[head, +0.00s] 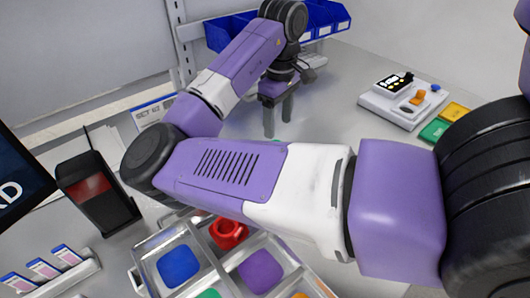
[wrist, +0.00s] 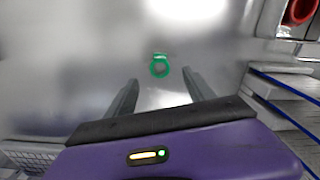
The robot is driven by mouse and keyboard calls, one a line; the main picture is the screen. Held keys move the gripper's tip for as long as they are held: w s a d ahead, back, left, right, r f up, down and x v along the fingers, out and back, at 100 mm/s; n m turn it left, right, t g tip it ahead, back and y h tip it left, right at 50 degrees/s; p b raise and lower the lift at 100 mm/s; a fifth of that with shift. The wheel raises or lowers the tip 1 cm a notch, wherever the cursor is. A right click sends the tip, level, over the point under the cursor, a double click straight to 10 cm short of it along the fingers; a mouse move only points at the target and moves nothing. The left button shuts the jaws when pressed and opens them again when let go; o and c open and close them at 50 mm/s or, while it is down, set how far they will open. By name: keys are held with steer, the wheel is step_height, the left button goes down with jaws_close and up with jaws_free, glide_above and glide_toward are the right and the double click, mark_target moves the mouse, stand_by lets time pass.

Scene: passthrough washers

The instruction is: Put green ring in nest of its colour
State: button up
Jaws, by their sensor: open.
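The green ring (wrist: 160,56) lies on the grey table top in the wrist view, just beyond my fingertips and roughly centred between them. In the head view my arm covers nearly all of it; a small green sliver shows at the arm's upper edge. My gripper (wrist: 160,76) is open and empty; in the head view its two fingers (head: 278,118) point down at the table. The metal nest tray (head: 142,252) is at the bottom of the head view, partly behind my arm. A green nest (head: 209,294) shows at the frame's bottom edge.
The tray also has blue (head: 179,266) and purple (head: 261,270) nests and a red ring (head: 230,233). A black and red device (head: 98,195) stands left. A white device (head: 402,101) lies right, near green and yellow blocks. Blue bins (head: 325,18) line the back.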

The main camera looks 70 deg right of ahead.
steer(key=shift+f, duration=3.55)
jaws_close()
steer(key=shift+r, duration=0.15)
